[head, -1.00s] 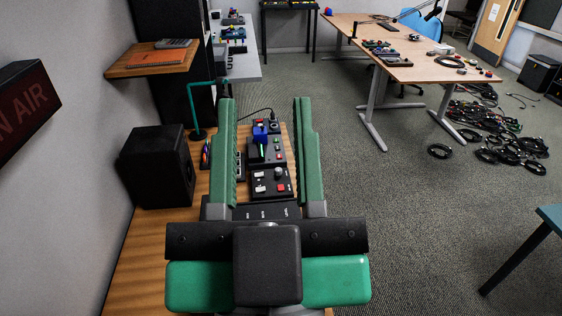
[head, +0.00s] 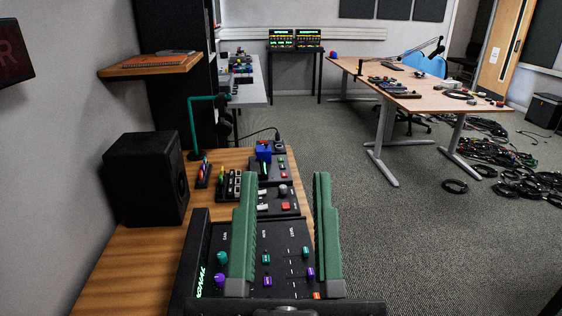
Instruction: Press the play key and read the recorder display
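My gripper (head: 283,180) has two long green fingers, wide apart with nothing between them, above the near end of the wooden desk (head: 135,262). Beyond and between the fingers is a small black panel with a grey knob, white keys and a red key (head: 286,206). Behind it is a dark device with a bright green strip and a blue block (head: 264,152) on it. I cannot tell which unit is the recorder. No play label or display text is readable. The left finger hides part of the panels.
A black mixer (head: 205,262) with coloured knobs lies under my gripper. A black speaker (head: 146,180) and a teal stand (head: 193,128) are at the left. Cables (head: 490,155) lie on the floor at right.

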